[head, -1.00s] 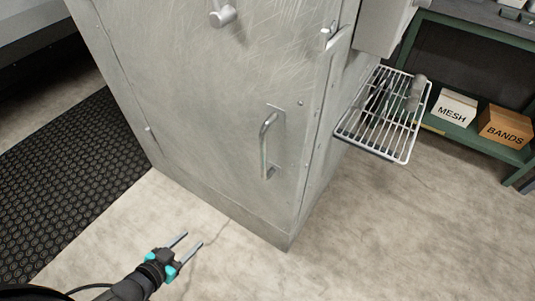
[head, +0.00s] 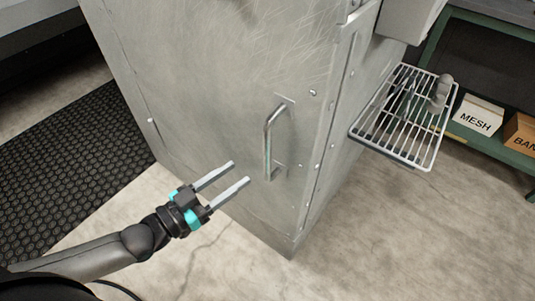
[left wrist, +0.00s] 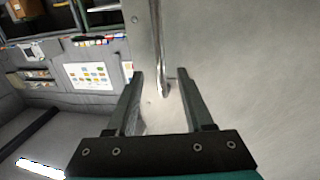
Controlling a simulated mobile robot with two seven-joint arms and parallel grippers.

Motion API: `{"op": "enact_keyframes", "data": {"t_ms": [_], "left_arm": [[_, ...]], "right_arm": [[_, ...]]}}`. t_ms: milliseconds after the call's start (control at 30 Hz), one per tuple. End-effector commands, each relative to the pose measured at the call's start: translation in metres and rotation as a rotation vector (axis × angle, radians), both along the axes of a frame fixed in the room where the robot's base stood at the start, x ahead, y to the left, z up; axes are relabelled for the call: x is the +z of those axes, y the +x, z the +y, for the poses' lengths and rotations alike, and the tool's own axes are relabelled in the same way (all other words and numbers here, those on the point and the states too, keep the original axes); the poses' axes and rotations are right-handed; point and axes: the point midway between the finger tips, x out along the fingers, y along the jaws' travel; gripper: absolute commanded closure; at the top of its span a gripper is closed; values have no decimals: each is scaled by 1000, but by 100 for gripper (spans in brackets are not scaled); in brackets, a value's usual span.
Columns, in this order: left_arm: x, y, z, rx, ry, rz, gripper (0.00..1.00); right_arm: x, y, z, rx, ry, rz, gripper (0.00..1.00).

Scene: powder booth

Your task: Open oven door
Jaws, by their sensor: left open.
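The oven door (head: 210,95) is a scratched metal panel and looks shut. Its bar handle (head: 267,145) is fixed upright near the door's right edge. My left gripper (head: 242,172) is open and empty, in front of the door, to the left of and slightly below the handle in the head view. In the left wrist view the handle (left wrist: 162,75) shows beyond and between the two open fingers (left wrist: 165,78), apart from them. My right gripper is not in view.
A wire rack shelf (head: 431,150) sticks out from the oven's right side. A green shelf unit (head: 490,150) with a MESH box (head: 478,117) stands at the right. A black mat (head: 70,165) lies on the floor at the left. The floor in front is clear.

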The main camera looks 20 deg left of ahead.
Motion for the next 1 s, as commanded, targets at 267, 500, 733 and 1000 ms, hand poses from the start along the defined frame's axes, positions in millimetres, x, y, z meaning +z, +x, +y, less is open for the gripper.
{"op": "enact_keyframes", "data": {"t_ms": [267,500,733,1000], "left_arm": [[-1,37,-22,1,-2,-3,48],[-1,65,-39,0,0,-2,48],[-1,84,-50,1,-1,-1,48],[0,89,-54,0,1,1,48]], "right_arm": [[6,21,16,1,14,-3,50],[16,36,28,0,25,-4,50],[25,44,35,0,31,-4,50],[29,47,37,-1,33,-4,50]]}}
